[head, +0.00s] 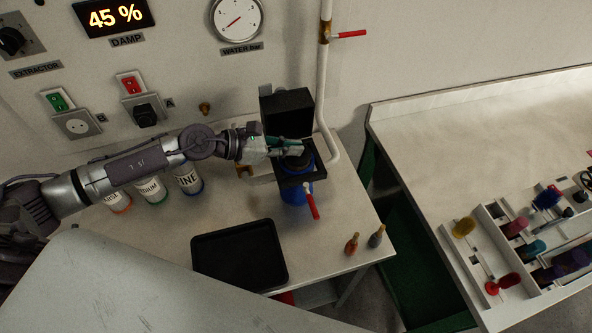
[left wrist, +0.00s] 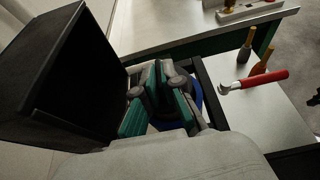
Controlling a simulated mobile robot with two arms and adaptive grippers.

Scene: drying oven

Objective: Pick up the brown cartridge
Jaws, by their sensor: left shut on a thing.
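My left gripper (head: 290,149) reaches in from the left, over a black square frame (head: 290,180) around a blue vessel (head: 296,194). Its jaws are shut on a dark thing at the frame's opening, mostly hidden by the fingers. Its colour and kind are unclear, so I cannot tell whether it is the brown cartridge. In the left wrist view the green-padded fingers (left wrist: 159,105) point down inside the frame. No cartridge is clearly brown; several coloured ones, including a mustard one (head: 463,227), are at a white rack on the right. My right gripper is not in view.
A black raised lid (head: 287,112) stands behind the frame, and a red handle (head: 311,201) sticks out in front. A black tray (head: 240,255), labelled jars (head: 188,178) and two small handled tools (head: 352,243) are on the bench. The right bench's back is clear.

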